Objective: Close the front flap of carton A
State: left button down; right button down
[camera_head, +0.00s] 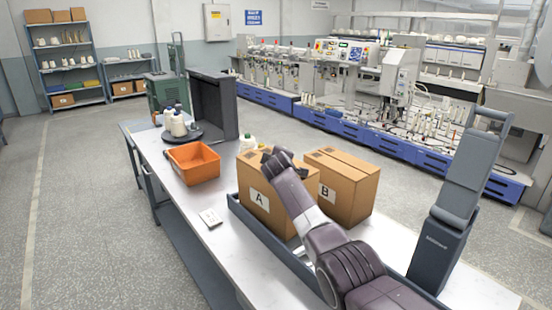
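Carton A (258,197) is a brown cardboard box with a white "A" label on its front, standing in a long dark tray (262,232) on the table. Its right top panel (302,173) lies about level. The rest of its top, including the front flap, is largely hidden by my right arm, so I cannot tell how that flap stands. My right gripper (272,154) is at the top of carton A, small and dark. I cannot tell whether it touches the carton or whether its fingers are open. My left gripper is out of view.
Carton B (340,197) stands close to the right of carton A, its top flat. An orange bin (193,164), bottles (177,124) on a dark round plate and a black panel (213,105) are further back. A grey upright unit (447,215) stands right.

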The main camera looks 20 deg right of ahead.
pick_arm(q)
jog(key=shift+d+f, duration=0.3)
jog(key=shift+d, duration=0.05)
pick_arm(e)
jog(key=shift+d+f, duration=0.1)
jog(key=shift+f, duration=0.15)
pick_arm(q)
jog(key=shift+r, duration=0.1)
pick_arm(e)
jog(key=shift+r, duration=0.15)
